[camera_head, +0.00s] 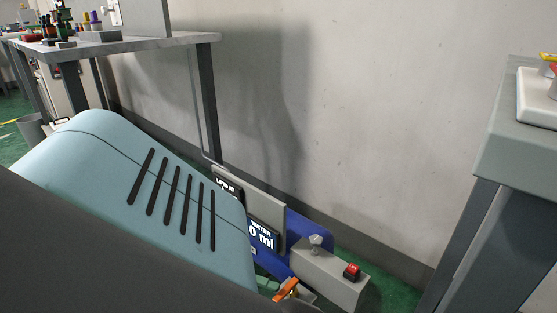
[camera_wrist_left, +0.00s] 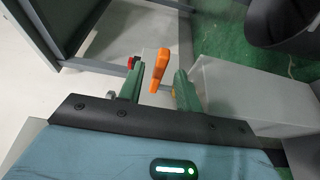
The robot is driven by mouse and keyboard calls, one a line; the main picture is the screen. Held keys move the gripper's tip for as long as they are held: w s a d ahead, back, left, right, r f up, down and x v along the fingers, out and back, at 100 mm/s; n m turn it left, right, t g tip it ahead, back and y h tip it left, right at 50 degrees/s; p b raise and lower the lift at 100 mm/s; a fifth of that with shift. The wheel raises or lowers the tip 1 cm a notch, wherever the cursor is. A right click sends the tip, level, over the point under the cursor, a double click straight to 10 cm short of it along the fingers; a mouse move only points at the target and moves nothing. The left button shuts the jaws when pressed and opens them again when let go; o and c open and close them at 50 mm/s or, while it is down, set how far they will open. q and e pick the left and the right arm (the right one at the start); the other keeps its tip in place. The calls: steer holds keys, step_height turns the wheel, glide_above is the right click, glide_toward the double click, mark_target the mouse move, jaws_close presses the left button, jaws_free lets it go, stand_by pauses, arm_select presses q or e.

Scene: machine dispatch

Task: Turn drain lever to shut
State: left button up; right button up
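The orange drain lever (camera_head: 287,289) shows low in the head view, at the base of a grey machine box. In the left wrist view the orange lever (camera_wrist_left: 159,70) stands between the two green fingers of my left gripper (camera_wrist_left: 158,78). The fingers are spread, and a gap shows on each side of the lever. I cannot tell whether either finger touches it. In the head view my light blue left gripper housing hides most of the fingers and part of the lever's mount. My right gripper is not in view.
The grey box (camera_head: 325,272) carries a red switch (camera_head: 352,271) and a grey knob (camera_head: 316,241). Behind it a display (camera_head: 263,235) reads "0 ml". A wall stands behind. A table (camera_head: 130,44) with small items is at upper left, a grey bench (camera_head: 490,150) at right.

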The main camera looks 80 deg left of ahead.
arm_select(q)
steer(key=shift+v, duration=2.15)
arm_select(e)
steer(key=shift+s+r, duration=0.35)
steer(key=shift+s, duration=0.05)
arm_select(q)
steer(key=shift+p, duration=0.3)
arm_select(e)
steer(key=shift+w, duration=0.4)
